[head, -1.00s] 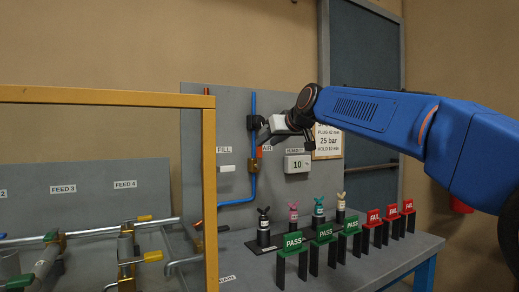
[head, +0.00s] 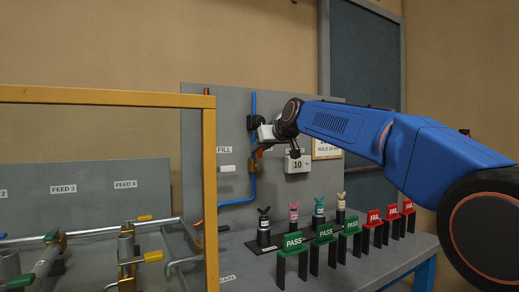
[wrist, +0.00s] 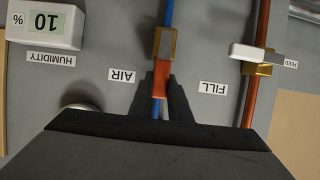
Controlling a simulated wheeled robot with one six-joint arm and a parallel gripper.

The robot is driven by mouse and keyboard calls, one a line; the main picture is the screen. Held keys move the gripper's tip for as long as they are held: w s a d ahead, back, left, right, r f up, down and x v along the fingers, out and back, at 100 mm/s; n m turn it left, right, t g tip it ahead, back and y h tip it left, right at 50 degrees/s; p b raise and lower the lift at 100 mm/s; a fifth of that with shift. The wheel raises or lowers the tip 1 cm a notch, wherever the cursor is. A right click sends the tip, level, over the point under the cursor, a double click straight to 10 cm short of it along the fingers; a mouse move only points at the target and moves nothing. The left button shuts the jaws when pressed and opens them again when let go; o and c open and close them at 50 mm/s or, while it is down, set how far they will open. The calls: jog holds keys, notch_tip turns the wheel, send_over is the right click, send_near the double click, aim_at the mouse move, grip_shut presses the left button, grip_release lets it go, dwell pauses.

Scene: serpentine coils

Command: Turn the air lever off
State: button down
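The air lever (wrist: 161,82) is a red-orange handle on a brass valve body (wrist: 165,42), on the blue pipe above the AIR label in the wrist view, which is upside down. The handle lies in line with the pipe. My gripper (wrist: 162,80) has its two dark fingers on either side of the handle, close to its edges. Whether they press on it cannot be told.
Beside it, the white FILL lever (wrist: 245,52) sits across a copper pipe. A humidity meter (wrist: 44,22) is on the other side. A yellow frame (head: 209,180) stands left.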

jog(key=shift+d, duration=0.1)
jog(key=w+d+f+m+g+y, duration=0.1)
jog(key=w+d+f+m+y, duration=0.3)
jog(key=m, duration=0.9)
jog(key=shift+d+f+y, duration=0.8)
jog(key=shift+f+y, duration=0.65)
jog(key=shift+y, duration=0.35)
jog(key=shift+f+m, duration=0.1)
jog(key=shift+m, duration=0.2)
jog(key=c, duration=1.6)
grip_release()
jog(key=shift+s, duration=0.1)
jog(key=shift+c, duration=0.2)
